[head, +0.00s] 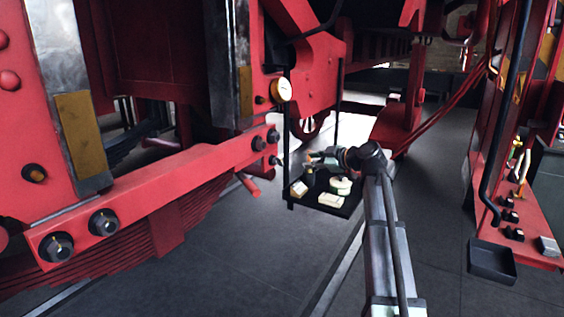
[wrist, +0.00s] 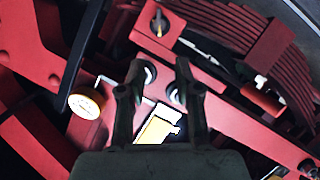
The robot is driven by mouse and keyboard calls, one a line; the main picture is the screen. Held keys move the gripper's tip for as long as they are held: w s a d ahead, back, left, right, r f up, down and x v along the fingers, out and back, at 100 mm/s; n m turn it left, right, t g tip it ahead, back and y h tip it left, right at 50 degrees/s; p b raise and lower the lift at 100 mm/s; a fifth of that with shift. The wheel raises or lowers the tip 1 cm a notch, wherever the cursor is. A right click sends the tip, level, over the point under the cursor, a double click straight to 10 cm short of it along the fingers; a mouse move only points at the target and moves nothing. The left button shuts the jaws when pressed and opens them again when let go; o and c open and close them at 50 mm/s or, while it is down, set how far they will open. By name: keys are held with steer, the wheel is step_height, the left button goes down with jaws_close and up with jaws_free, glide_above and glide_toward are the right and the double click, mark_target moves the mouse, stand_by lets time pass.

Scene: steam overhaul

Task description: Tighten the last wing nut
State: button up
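My gripper (wrist: 160,68) is open in the wrist view, with its two dark fingers apart. Two round metal fasteners (wrist: 148,75) (wrist: 173,93) show between or close beside the fingers, on the red beam; I cannot tell whether either is a wing nut or touches a finger. No wing nut is clear there.
A hanging black tray (head: 340,208) holds several small items below my gripper. A round gauge (head: 282,90) is above; it also shows in the wrist view (wrist: 87,102). Red leaf springs (head: 160,235) lie under the beam. A red ledge with small parts (head: 535,247) is at right.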

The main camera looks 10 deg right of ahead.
mark_target(281, 162)
steer(key=p+x, duration=0.3)
steer(key=x, duration=1.2)
steer(key=shift+w+a+f, duration=0.1)
steer(key=shift+w, duration=0.2)
jaws_close()
